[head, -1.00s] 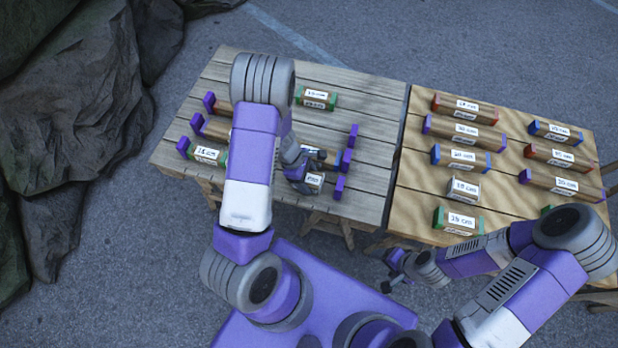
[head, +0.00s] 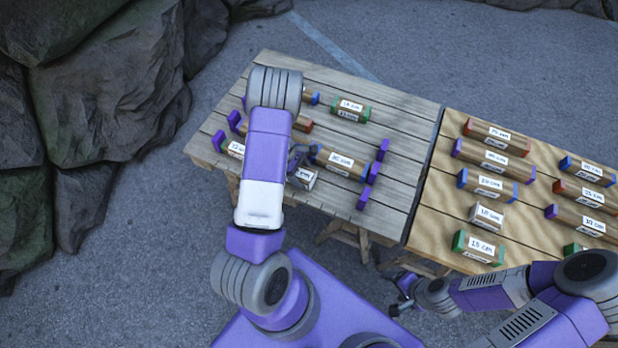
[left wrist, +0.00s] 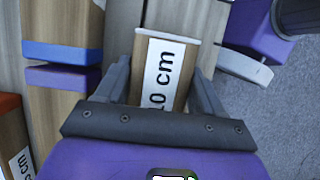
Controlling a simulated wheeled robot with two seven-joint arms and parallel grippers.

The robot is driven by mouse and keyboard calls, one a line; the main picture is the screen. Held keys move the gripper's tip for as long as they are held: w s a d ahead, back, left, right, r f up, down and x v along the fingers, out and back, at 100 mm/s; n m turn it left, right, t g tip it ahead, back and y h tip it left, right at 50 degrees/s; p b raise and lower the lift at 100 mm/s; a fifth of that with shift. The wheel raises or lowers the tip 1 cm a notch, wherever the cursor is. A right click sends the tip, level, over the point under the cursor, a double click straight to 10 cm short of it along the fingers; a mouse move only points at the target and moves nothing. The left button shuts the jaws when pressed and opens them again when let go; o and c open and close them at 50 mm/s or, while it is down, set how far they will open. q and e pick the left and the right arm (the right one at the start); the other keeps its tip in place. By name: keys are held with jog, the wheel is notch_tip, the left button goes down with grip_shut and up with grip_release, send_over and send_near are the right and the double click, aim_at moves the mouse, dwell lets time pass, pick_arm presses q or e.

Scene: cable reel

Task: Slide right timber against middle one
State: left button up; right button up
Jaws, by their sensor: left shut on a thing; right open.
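A short timber with white ends, labelled 10 cm (left wrist: 165,75), sits between the fingers of my left gripper (left wrist: 165,88). The gripper is shut on it from both sides. In the head view this timber (head: 306,179) lies in the near row on the left table, left of the near purple stop (head: 363,198) with a clear gap between. My left arm hides the row's middle, so any contact there cannot be told. My right gripper (head: 400,296) is open and empty.
A green-ended timber (head: 352,109) lies farther back. The right table (head: 440,220) holds several labelled timbers. Rocks (head: 90,100) stand at the left.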

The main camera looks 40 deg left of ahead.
pick_arm(q)
jog(key=shift+s+a, duration=0.25)
jog(key=shift+a, duration=0.85)
jog(key=shift+s+a, duration=0.1)
jog(key=shift+a, duration=0.2)
pick_arm(e)
jog(key=shift+s+d+f, duration=0.1)
jog(key=shift+s, duration=0.25)
pick_arm(q)
jog(key=shift+a, duration=0.15)
jog(key=o, duration=0.8)
jog(key=shift+c, duration=0.2)
jog(key=o, duration=0.4)
